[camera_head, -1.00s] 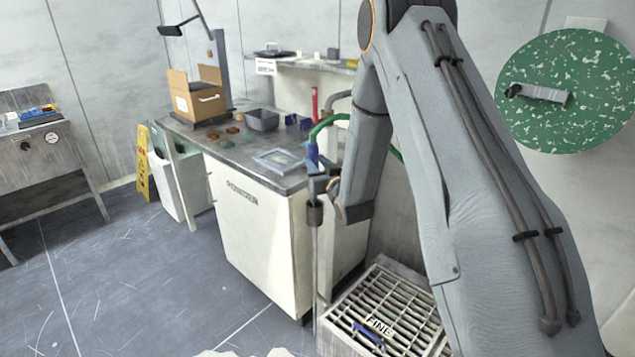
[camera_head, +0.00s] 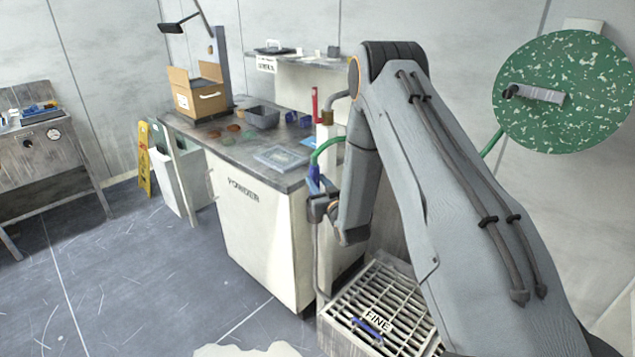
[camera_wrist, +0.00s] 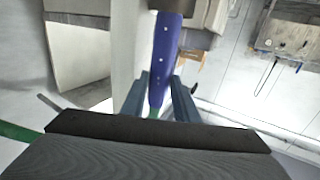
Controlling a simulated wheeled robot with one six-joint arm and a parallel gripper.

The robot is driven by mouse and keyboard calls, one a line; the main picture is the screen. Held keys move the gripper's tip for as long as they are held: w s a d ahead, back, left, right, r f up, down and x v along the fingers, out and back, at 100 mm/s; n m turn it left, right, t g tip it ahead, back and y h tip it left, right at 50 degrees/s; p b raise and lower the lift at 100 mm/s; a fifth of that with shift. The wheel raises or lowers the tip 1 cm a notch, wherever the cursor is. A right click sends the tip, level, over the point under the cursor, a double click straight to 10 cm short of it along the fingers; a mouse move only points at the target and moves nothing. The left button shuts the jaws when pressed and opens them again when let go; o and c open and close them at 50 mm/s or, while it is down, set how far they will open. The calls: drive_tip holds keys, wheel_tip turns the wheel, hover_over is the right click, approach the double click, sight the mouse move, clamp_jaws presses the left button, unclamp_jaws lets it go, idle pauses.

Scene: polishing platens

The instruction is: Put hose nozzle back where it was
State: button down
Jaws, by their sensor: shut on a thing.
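The hose nozzle is blue; in the head view its upper part (camera_head: 314,179) shows just in front of the right end of the cabinet, with the green hose (camera_head: 325,146) arching up from it. In the wrist view the nozzle (camera_wrist: 163,50) stands between the fingers of my gripper (camera_wrist: 160,90), which is shut on it. In the head view my gripper (camera_head: 317,203) is partly hidden by my own wrist. A thin upright metal pole (camera_head: 319,262) rises below the nozzle by the cabinet corner. Whether the nozzle touches any holder there is hidden.
The cabinet's grey worktop (camera_head: 225,149) carries a cardboard box (camera_head: 197,94), a grey bin (camera_head: 262,118) and a clear tray (camera_head: 280,158). A slatted grate (camera_head: 395,290) with a FINE label lies low at right. A green speckled disc (camera_head: 565,115) hangs on the wall.

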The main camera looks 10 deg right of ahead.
drive_tip(key=shift+f, duration=0.1)
drive_tip(key=c, duration=1.7)
unclamp_jaws()
drive_tip(key=shift+o, duration=0.2)
drive_tip(key=s+a+r+g+h+b, duration=0.1)
drive_tip(key=s+g, duration=0.7)
drive_tip(key=s, duration=1.3)
drive_tip(key=s+a+r+m+g+h+b, duration=0.1)
drive_tip(key=s+r+g, duration=0.3)
drive_tip(key=s, duration=1.6)
drive_tip(key=g, duration=0.4)
drive_tip(key=shift+s+a+r+g+b, duration=0.15)
drive_tip(key=shift+s+r+g+b, duration=0.1)
drive_tip(key=shift+s+g+b, duration=0.15)
